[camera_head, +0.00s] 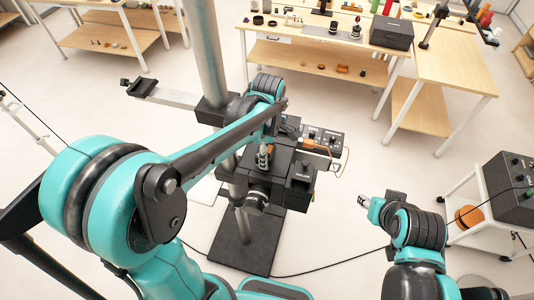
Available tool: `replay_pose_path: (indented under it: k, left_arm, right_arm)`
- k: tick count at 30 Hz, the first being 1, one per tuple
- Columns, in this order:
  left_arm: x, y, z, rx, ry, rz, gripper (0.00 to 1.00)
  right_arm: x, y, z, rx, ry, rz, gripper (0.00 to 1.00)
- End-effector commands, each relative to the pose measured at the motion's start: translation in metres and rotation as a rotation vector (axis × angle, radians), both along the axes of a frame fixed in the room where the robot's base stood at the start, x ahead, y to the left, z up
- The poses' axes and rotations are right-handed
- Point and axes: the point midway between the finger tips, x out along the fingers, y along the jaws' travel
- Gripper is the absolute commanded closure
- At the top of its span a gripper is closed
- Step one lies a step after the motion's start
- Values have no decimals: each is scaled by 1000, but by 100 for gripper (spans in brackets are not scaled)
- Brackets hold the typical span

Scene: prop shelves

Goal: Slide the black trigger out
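A black device (299,178) is mounted on a grey metal column above a black base plate, in the middle of the view. I cannot make out the black trigger for certain among its dark parts. My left gripper (264,160) points down at the left part of the black device, close to or touching it. My own arm and the dark parts hide its fingers, so its opening and any hold do not show. My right gripper (364,201) is to the right of the device, apart from it, over the floor. Its fingertips are too small to read.
A control box (322,138) with knobs and orange cables sits behind the device. A grey arm with a black end (138,88) juts left from the column. Prop tables (325,60) stand at the back. A white cart (470,190) stands right. A black cable crosses the floor.

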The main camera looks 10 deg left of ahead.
Motion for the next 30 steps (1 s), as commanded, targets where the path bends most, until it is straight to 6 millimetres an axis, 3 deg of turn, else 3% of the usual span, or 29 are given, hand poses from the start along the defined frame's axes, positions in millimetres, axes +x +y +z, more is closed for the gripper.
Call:
replay_pose_path:
  k: [30]
  left_arm:
    - [19,-1,-3,0,-10,1,78]
  right_arm:
    - [0,0,-5,0,0,0,60]
